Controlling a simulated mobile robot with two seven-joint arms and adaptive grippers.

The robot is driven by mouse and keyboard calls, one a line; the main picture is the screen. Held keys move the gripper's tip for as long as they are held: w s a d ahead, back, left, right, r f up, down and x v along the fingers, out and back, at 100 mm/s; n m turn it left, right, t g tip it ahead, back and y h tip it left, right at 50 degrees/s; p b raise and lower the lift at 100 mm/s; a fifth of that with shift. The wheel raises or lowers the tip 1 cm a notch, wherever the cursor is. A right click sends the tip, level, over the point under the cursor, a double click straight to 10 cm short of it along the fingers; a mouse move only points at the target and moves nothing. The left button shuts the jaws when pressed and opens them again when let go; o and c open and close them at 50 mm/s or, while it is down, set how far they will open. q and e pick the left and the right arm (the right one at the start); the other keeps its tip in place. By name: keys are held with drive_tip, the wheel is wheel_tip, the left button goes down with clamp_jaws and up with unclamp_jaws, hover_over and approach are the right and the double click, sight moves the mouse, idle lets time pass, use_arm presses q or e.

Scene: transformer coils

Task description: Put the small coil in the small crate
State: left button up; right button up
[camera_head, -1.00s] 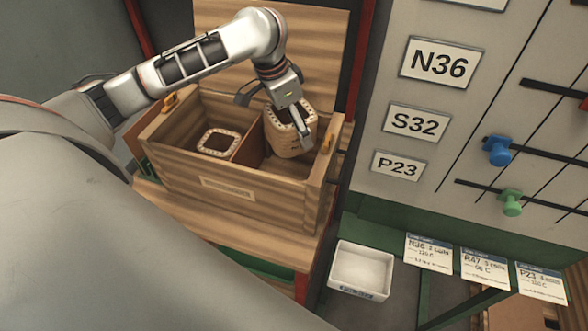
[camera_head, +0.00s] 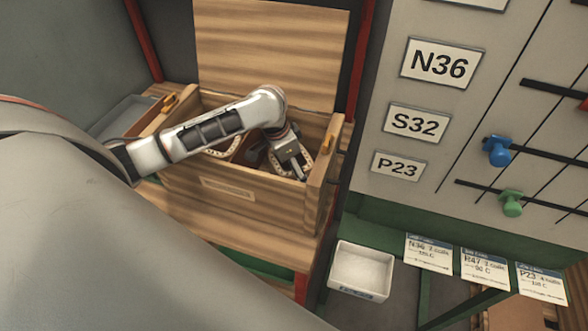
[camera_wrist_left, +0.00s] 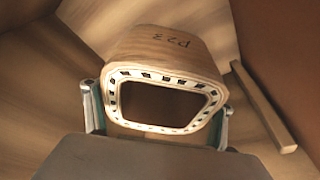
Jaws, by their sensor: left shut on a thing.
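The wooden crate (camera_head: 240,195) stands open, with a divider between its left and right compartments. My left gripper (camera_head: 293,168) is down in the right compartment, shut on the small coil (camera_head: 307,164). In the left wrist view the coil (camera_wrist_left: 170,50) is marked P23, with a white dotted rim around its opening; the fingers (camera_wrist_left: 158,122) clasp its two sides. My gripper and forearm hide much of it in the head view. Whether it touches the crate floor I cannot tell. Another coil (camera_head: 222,152) sits in the left compartment, partly behind my arm. My right gripper is not in view.
The raised lid (camera_head: 270,45) stands behind the crate. A wooden strip (camera_wrist_left: 262,108) lies beside the coil in the wrist view. A white tray (camera_head: 362,268) and label cards (camera_head: 428,252) are at the lower right. A labelled panel (camera_head: 400,190) rises on the right.

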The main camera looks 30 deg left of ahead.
use_arm(q)
drive_tip(key=shift+f, duration=0.3)
drive_tip(key=o, duration=1.8)
drive_tip(key=shift+f, duration=0.15)
drive_tip(key=v, duration=1.2)
